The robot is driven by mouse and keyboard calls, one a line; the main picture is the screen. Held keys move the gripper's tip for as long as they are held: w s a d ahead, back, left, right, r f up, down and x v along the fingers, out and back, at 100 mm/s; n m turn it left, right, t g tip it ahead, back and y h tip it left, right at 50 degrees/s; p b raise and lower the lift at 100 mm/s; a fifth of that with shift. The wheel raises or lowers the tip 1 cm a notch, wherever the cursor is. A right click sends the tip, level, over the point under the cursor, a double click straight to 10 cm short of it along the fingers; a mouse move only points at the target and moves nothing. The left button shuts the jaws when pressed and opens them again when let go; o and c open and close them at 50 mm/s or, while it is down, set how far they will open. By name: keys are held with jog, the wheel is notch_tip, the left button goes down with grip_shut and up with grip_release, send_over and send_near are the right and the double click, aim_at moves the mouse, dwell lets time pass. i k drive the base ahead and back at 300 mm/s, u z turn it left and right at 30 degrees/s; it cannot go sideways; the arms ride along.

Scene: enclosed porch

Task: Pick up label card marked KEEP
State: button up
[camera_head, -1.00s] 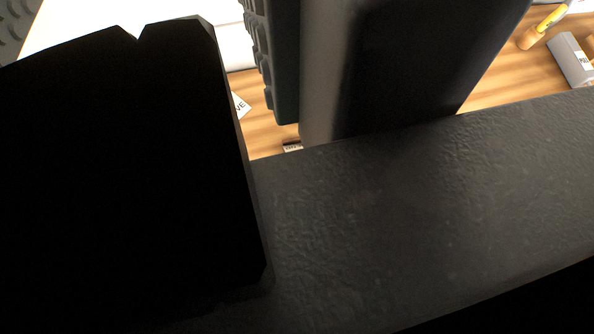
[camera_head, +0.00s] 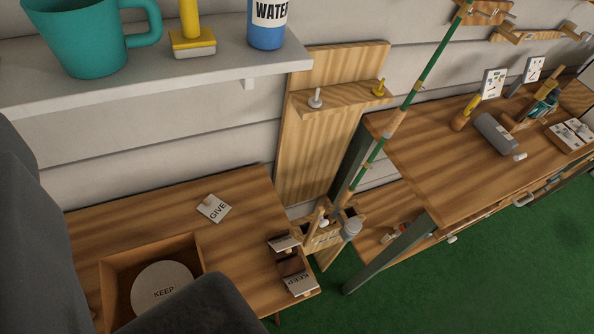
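A small white label card marked KEEP (camera_head: 300,284) lies at the right corner of the low wooden table, its lettering upside down in the picture. A round pale piece (camera_head: 160,284) inside an open wooden box also reads KEEP. A white card marked GIVE (camera_head: 214,208), with a small knob on it, lies on the table behind the box. Another pale card (camera_head: 284,243) lies near the right edge; its lettering is too small to read. My gripper's fingertips are not in view. Dark parts of my arm cover the left edge and bottom, hiding part of the box.
The wooden box (camera_head: 118,272) stands on the low table (camera_head: 238,262). A white shelf (camera_head: 150,75) above holds a teal mug (camera_head: 95,38), a yellow-handled item and a WATER can (camera_head: 267,22). A green pole (camera_head: 425,75) and a workbench (camera_head: 440,180) stand right. Green floor is open below.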

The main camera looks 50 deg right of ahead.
aim_at(302, 283)
jog(key=z, duration=0.05)
jog(key=k, duration=1.35)
jog(key=z, duration=0.55)
jog(key=i, duration=1)
jog(key=u, duration=0.1)
